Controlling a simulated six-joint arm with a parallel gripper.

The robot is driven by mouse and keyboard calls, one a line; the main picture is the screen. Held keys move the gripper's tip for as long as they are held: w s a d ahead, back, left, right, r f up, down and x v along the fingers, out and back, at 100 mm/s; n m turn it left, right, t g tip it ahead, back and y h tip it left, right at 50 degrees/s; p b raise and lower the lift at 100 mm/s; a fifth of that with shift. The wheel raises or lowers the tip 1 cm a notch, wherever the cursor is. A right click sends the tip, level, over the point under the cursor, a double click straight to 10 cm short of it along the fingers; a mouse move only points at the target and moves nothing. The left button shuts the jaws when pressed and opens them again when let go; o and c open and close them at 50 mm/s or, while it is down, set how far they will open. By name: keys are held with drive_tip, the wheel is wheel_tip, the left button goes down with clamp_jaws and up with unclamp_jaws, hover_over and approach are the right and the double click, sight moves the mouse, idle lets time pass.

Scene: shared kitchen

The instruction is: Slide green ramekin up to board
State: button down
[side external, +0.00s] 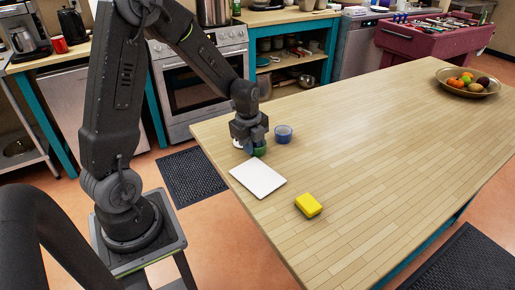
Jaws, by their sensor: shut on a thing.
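The green ramekin (259,151) stands on the wooden table, partly hidden under my gripper (256,143). My gripper is shut on it from above. The white board (258,178) lies flat on the table just in front of the ramekin, nearer the camera. A small strip of tabletop seems to lie between ramekin and board, but I cannot tell exactly how wide.
A blue ramekin (284,134) stands right of my gripper. A white item (238,143), mostly hidden, sits left of it. A yellow sponge (308,205) lies right of the board. A fruit bowl (468,91) is far right. The table's middle (380,130) is clear.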

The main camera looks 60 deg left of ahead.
drive_tip(key=shift+s+a, duration=0.1)
drive_tip(key=shift+a, duration=0.05)
drive_tip(key=c, duration=1.1)
unclamp_jaws()
drive_tip(key=r, duration=0.9)
drive_tip(key=s+r, duration=0.1)
drive_tip(key=r, duration=0.3)
drive_tip(key=shift+r, duration=0.35)
